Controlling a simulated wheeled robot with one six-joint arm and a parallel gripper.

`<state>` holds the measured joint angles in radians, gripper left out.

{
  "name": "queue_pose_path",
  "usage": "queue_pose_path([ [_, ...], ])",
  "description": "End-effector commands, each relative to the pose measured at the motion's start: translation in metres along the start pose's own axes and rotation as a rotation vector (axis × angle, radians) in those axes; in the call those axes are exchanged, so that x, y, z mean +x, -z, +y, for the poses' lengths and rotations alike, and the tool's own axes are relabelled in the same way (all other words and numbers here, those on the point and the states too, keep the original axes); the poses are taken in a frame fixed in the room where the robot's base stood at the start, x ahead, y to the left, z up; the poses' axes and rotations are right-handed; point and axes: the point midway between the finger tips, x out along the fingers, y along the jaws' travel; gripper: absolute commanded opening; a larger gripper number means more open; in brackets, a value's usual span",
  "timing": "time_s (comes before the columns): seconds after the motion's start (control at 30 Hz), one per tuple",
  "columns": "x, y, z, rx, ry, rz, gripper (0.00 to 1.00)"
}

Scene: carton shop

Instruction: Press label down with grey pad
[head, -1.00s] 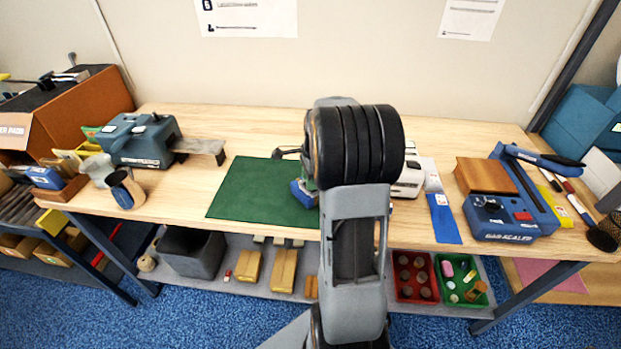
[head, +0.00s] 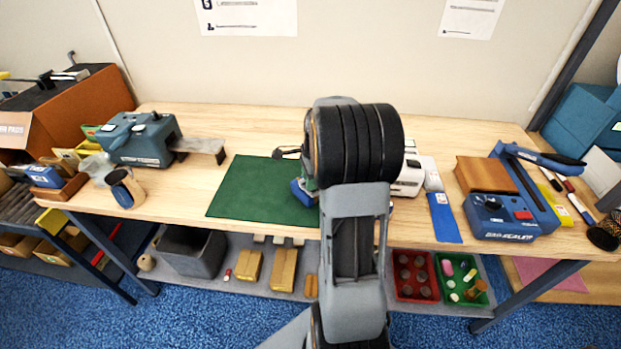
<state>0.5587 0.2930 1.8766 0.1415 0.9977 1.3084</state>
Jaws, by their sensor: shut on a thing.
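My raised arm stands in front of the work table and hides the table behind it. My gripper is hidden behind the arm, so its jaws and anything in them do not show. The green mat (head: 255,185) lies on the table to the left of the arm. At its right edge a blue object (head: 303,192) and a dark looped piece (head: 288,152) stick out from behind the arm; I cannot tell what they belong to. No label and no grey pad can be made out.
A white device (head: 410,178), a blue strip (head: 444,217) and a blue sealer (head: 502,218) with a brown block (head: 485,174) are at the right. The lower shelf holds red (head: 416,278) and green trays (head: 464,279).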

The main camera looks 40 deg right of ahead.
Motion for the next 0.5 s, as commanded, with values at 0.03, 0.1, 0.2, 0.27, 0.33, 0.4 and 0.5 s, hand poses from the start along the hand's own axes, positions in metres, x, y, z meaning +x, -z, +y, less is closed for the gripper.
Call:
queue_pose_path([
  [0.03,0.0009,0.0,0.0005,0.0,-0.002,0.0,0.15],
  [0.1,0.0012,0.0001,0.0005,0.0,-0.003,0.0,0.15],
  [0.2,0.0017,0.0001,0.0006,0.0,-0.003,0.0,0.15],
  [0.27,0.0019,0.0001,0.0006,0.0,-0.003,-0.001,0.15],
  [0.33,0.0019,-0.0001,0.0003,0.0,-0.004,-0.001,0.15],
  [0.4,0.0017,-0.0006,-0.0007,0.0,-0.004,-0.001,0.15],
  [0.5,0.0013,-0.0018,-0.0034,0.0,-0.004,-0.001,0.15],
])
